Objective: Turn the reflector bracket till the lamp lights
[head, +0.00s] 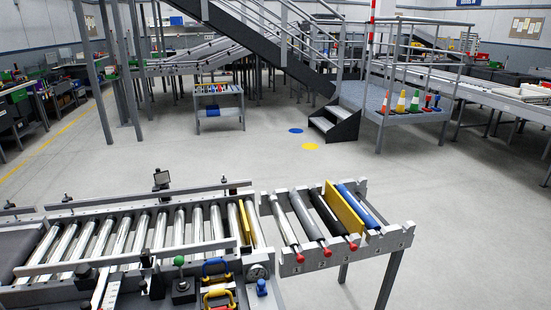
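A small dark square plate on a short post, which looks like the reflector bracket (161,178), stands at the far side rail of the roller conveyor (130,232). Its face looks turned roughly toward me, but its exact angle is too small to tell. A small dark fitting (146,258) sits at the near rail, roughly across from it. I cannot pick out the lamp for certain, and I see no clear glow. Neither of my grippers is in view.
On the near panel are a green-knobbed control (179,261), blue (215,266) and yellow (217,297) handles, a gauge (258,272) and a blue knob (261,287). A rack of loose rollers (403,236) adjoins the conveyor at right. Open floor (250,160) lies beyond.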

